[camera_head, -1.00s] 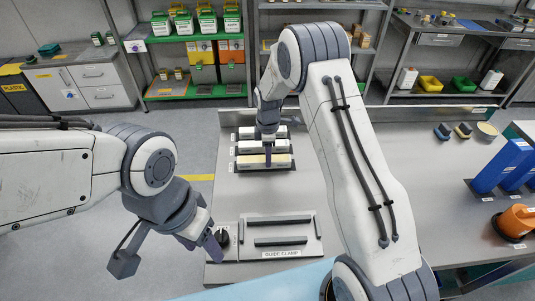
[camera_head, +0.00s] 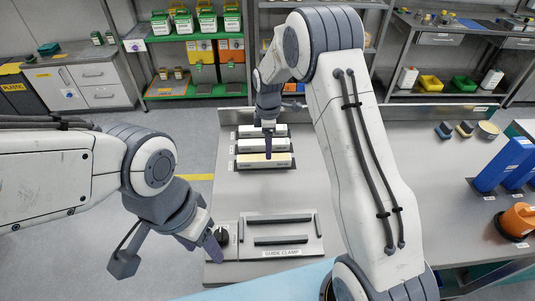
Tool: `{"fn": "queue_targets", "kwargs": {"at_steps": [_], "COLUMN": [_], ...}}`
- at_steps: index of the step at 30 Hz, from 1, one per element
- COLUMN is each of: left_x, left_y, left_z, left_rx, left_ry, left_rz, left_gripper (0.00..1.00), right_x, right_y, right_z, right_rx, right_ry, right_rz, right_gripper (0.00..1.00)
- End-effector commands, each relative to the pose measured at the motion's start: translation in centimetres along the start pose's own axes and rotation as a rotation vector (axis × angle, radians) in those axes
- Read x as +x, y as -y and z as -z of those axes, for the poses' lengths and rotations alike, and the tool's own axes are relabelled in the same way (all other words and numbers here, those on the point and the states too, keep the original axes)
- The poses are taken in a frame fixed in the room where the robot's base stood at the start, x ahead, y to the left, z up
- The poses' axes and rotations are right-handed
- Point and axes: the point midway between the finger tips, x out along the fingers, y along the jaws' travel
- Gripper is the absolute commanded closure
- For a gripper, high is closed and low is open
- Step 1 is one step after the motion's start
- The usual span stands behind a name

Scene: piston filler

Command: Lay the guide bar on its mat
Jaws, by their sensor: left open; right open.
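The guide clamp panel (camera_head: 312,256) lies at the front left of the grey bench. Two dark bars lie across it, a rear bar (camera_head: 279,218) and a front bar (camera_head: 280,240); I cannot tell whether either is the guide bar. Three pale long blocks (camera_head: 264,161) sit in a column on dark bases further back; I cannot tell which surface is the mat. My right gripper (camera_head: 280,128) is open over these blocks, one finger pointing down in front of them, with nothing seen in it. My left gripper (camera_head: 168,258) is open and empty, its right finger close to the black knob (camera_head: 222,237).
My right arm hides part of the bench middle. Blue upright holders (camera_head: 503,165) and an orange object (camera_head: 518,221) stand at the right. Small blocks and a round pad (camera_head: 487,129) lie at the back right. The bench between blocks and clamp panel is clear.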

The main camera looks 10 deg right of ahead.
Motion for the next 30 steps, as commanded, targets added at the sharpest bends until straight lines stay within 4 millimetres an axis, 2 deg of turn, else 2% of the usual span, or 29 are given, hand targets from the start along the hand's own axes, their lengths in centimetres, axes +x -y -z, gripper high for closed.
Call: {"fn": "queue_targets", "kwargs": {"at_steps": [3, 9, 17, 20, 23, 26, 27, 29, 30], "left_x": [0.8, 1.2, 1.3, 1.3, 1.3, 1.3, 1.3, 1.3, 1.3], "left_y": [0.1, 0.1, 0.1, 0.1, 0.1, 0.1, 0.1, 0.1, 0.1], "left_z": [-0.1, -0.1, -0.1, -0.1, -0.1, -0.1, -0.1, -0.1, -0.1], "left_rx": [0.000, 0.000, 0.000, 0.000, 0.000, 0.000, 0.000, 0.000, 0.000], "left_ry": [0.000, 0.000, 0.000, 0.000, 0.000, 0.000, 0.000, 0.000, 0.000], "left_rz": [0.000, 0.000, 0.000, 0.000, 0.000, 0.000, 0.000, 0.000, 0.000], "left_gripper": [0.44, 0.44, 0.44, 0.44, 0.44, 0.44, 0.44, 0.44, 0.44], "right_x": [-2.7, -6.2, -7.8, -8.5, -10.2, -12.3, -13.0, -13.7, -14.0], "right_y": [-0.1, -0.1, 0.1, 1.2, 4.7, 10.8, 13.7, 18.1, 20.9], "right_z": [0.0, 0.0, 0.0, 1.0, 3.3, 6.0, 6.8, 7.5, 7.6], "right_rx": [0.000, 0.000, 0.001, 0.019, 0.084, 0.195, 0.248, 0.330, 0.383], "right_ry": [-0.001, -0.001, 0.000, -0.003, -0.014, -0.030, -0.037, -0.049, -0.055], "right_rz": [-0.005, -0.003, 0.001, -0.002, -0.006, -0.008, -0.006, -0.003, 0.003], "right_gripper": [0.28, 0.28, 0.28, 0.28, 0.28, 0.28, 0.28, 0.28, 0.28]}}
